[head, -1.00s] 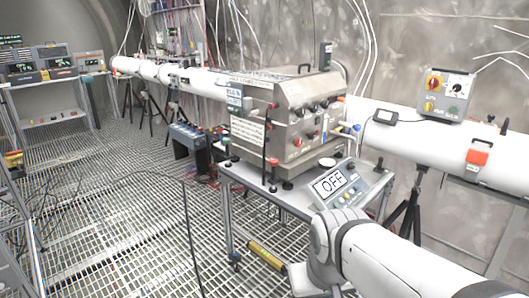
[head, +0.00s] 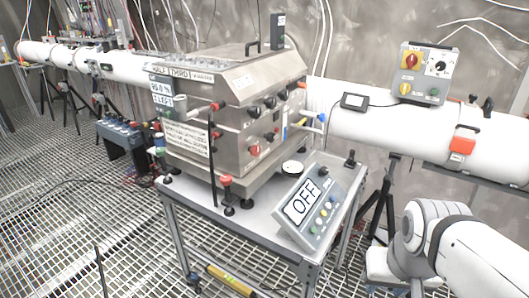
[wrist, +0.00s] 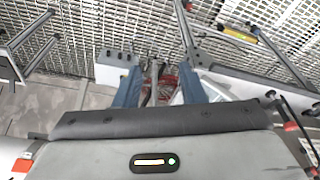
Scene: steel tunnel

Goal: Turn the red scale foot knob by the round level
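The red foot knob (head: 225,180) stands at the front left corner of the steel box's base on the wheeled table, in the head view. The round level (head: 292,168), a pale disc with a dark rim, lies to its right behind the OFF panel. My gripper is outside the head view; only my arm shows at the lower right, apart from the table. In the wrist view my gripper (wrist: 160,88) has two blue fingers spread apart, with nothing held between them. I cannot clearly pick out the foot knob or level in the wrist view.
The steel box (head: 235,110) carries several knobs and a black rod close to the red knob. The OFF panel (head: 310,205) stands at the table's front right. A white pipe (head: 385,135) runs behind. A yellow level bar (head: 228,280) is below the table. The grid floor is open at left.

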